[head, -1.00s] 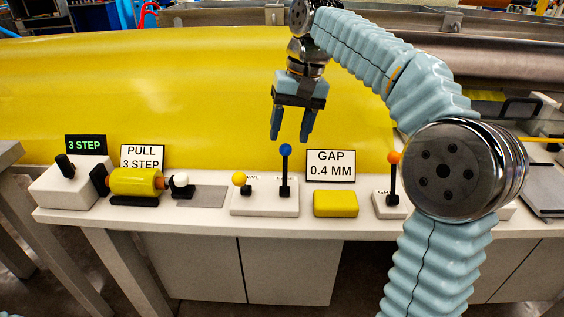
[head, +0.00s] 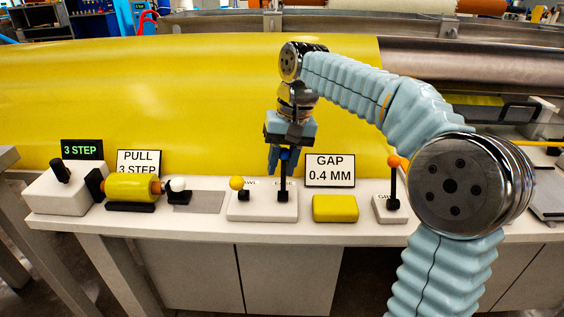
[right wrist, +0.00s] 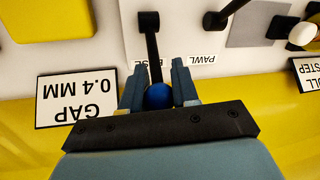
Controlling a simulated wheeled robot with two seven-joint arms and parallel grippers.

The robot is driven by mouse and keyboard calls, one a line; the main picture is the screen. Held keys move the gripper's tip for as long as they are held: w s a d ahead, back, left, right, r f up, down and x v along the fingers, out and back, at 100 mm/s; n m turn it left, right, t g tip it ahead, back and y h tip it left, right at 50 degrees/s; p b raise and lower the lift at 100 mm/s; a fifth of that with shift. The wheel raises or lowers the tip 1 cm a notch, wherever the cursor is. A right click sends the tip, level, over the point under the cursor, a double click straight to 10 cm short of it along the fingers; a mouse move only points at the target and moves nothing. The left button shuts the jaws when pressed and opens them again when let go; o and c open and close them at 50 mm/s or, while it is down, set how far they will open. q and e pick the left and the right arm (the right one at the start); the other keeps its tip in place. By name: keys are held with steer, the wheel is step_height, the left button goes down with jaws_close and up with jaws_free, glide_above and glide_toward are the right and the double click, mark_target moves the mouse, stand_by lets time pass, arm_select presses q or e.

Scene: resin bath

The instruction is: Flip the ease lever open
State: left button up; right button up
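The ease lever is a black stick with a blue ball knob (head: 284,155), on a white base (head: 262,206) marked EASE. In the head view it stands about upright. My right gripper (head: 279,168) reaches down from above with its fingers at the knob. In the right wrist view the blue knob (right wrist: 158,96) sits between the two fingers (right wrist: 158,85), which look closed against its sides. The lever's stick runs away from the knob to its pivot. My left gripper is not in view.
A yellow-knobbed pawl lever (head: 237,184) shares the base, just left. A yellow block (head: 335,208) and GAP 0.4 MM sign (head: 330,170) are to the right, then an orange-knobbed lever (head: 394,162). A yellow roller (head: 132,187) lies left. A large yellow surface (head: 180,90) is behind.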

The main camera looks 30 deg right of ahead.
jaws_close()
